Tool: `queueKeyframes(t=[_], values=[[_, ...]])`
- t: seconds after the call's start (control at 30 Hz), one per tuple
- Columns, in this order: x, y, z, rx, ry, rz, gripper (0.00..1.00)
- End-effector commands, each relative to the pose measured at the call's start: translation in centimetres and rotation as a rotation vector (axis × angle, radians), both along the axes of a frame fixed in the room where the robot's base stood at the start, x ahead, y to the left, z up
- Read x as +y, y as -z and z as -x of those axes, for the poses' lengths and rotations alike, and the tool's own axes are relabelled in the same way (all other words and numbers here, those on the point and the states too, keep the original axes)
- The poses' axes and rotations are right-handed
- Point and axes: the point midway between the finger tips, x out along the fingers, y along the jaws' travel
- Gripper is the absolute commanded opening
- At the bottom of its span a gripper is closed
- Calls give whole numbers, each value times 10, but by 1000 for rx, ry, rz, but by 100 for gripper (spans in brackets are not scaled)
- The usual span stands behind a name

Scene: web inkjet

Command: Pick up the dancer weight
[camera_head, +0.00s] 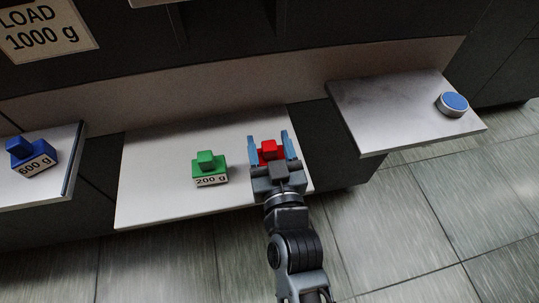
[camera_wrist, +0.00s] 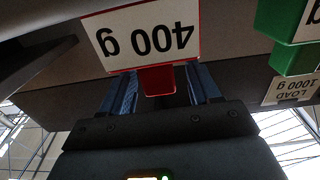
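Three labelled weights are in the head view. The red weight (camera_head: 268,150) is on the middle white shelf (camera_head: 150,160), towards its right end. Its label reads 400 g in the wrist view, where its red body (camera_wrist: 158,80) shows upside down. The green weight (camera_head: 209,167), marked 200 g, is left of it. The blue weight (camera_head: 33,158), marked 600 g, is on the left shelf. My gripper (camera_head: 270,140) is open, with its blue fingers on either side of the red weight's upper part. Some gap shows beside it. My gripper hides the red weight's lower part.
A sign (camera_head: 45,30) at the upper left reads LOAD 1000 g. The right shelf (camera_head: 385,110) holds a round blue button (camera_head: 454,102) in a grey ring. The green weight stands close to my gripper's left side. Tiled floor is open at the lower right.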

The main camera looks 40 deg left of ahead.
Motion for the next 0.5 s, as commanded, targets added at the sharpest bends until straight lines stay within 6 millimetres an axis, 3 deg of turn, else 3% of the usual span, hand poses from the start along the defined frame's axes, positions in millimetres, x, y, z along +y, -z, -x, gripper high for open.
queueKeyframes(t=[0.07, 0.5], values=[[0, 0, 0, 0, 0, 0, 54], [0, 0, 0, 0, 0, 0, 12]])
